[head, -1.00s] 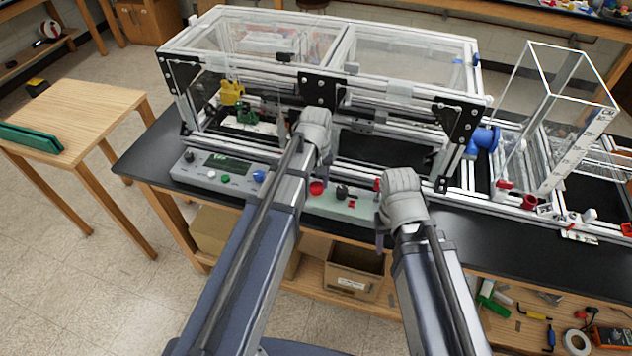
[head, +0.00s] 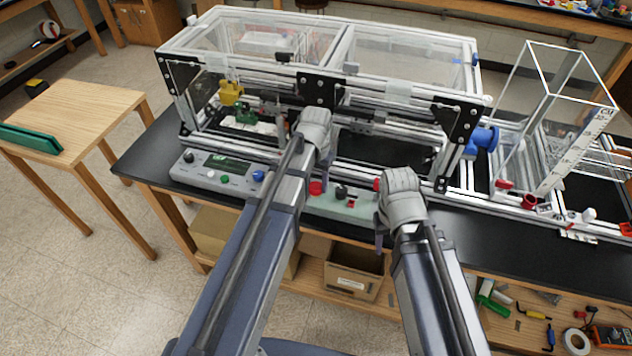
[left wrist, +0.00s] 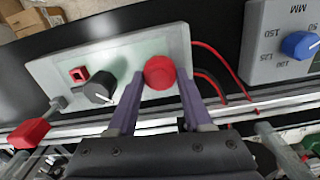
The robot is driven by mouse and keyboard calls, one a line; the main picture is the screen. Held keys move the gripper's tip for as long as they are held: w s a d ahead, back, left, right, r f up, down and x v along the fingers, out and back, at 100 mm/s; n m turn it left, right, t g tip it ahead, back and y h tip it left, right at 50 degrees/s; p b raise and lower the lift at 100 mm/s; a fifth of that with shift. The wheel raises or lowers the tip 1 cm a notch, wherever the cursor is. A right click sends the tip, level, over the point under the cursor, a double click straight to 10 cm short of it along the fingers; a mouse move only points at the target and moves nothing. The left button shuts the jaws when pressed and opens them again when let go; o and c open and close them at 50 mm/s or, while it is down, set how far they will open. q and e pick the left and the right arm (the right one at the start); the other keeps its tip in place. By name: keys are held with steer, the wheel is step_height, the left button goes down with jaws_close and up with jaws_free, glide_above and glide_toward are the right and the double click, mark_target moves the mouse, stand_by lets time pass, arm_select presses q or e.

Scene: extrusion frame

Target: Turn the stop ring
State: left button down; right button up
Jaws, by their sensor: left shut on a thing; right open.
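The stop ring is a round red knob (left wrist: 160,71) on a pale grey-green control box (left wrist: 112,58). The knob also shows in the head view (head: 316,188), at the left end of the box. My left gripper (left wrist: 160,80) has its two purple fingers on either side of the knob and is shut on it. In the head view my left gripper (head: 322,172) reaches down to the box, and its fingertips are partly hidden. My right gripper (head: 381,238) is open and empty, at the right end of the box, low by the bench's front edge.
A black rotary knob (left wrist: 100,88) and a small red switch (left wrist: 79,74) sit beside the red knob. Red and black wires (left wrist: 219,72) run close by. A grey console with a blue knob (head: 258,176) stands left. The clear-walled extrusion frame (head: 400,85) rises behind.

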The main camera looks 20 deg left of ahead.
mark_target(316, 185)
stand_by(0.5)
arm_select(q)
steer(key=shift+c, duration=1.5)
jaws_free()
step_height(316, 185, up, 8)
steer(key=p, duration=0.8)
steer(key=shift+f, duration=0.1)
steer(key=shift+s, duration=0.1)
